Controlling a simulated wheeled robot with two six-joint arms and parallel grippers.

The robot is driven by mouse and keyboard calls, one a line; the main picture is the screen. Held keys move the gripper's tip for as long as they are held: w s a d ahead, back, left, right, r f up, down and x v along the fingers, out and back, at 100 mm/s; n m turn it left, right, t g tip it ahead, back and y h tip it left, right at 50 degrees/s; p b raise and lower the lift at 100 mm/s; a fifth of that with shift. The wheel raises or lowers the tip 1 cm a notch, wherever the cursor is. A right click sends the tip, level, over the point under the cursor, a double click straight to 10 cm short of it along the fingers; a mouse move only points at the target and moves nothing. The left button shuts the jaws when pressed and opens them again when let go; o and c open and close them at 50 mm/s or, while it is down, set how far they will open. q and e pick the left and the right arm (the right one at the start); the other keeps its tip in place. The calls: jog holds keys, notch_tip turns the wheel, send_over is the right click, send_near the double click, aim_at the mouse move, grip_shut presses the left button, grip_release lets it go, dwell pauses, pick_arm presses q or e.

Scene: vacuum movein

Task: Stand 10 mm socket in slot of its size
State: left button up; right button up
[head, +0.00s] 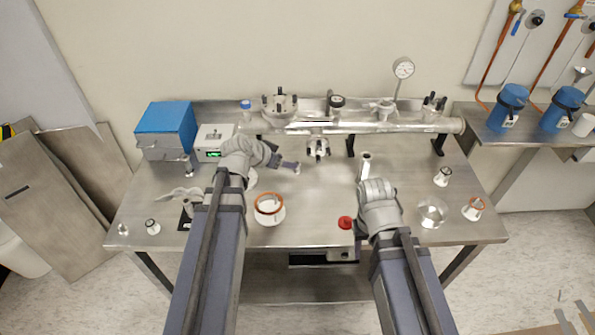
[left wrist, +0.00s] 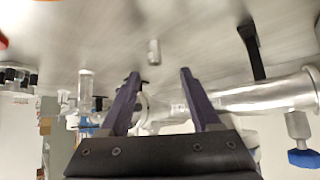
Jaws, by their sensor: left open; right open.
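My left gripper (head: 287,165) is over the middle of the metal table, with its fingers pointing right. In the left wrist view its two dark fingers (left wrist: 160,76) are spread apart with nothing between them. A small grey metal cylinder (left wrist: 154,52), which looks like a socket, shows on the table just beyond the fingertips and apart from them. I cannot read its size. My right gripper (head: 377,190) is over the right part of the table; its fingers are hard to make out in the head view. I cannot make out a slot for the socket.
A metal chamber tube (head: 400,128) on dark supports runs along the back. A blue box (head: 167,128) and a display unit (head: 213,143) stand at the back left. An orange-rimmed container (head: 269,209), a glass dish (head: 432,213) and a red knob (head: 345,223) are nearer. The middle is mostly clear.

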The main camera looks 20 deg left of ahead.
pick_arm(q)
jog(key=shift+b+x, duration=1)
jog(key=shift+x, duration=0.35)
jog(key=b+x, duration=0.2)
jog(key=x, duration=0.1)
jog(key=b+x, duration=0.2)
jog(key=shift+s+d+f, duration=0.2)
jog(key=shift+s+d, duration=0.05)
jog(key=shift+d, duration=0.1)
jog(key=shift+r, duration=0.15)
jog(key=shift+c, duration=0.5)
grip_shut()
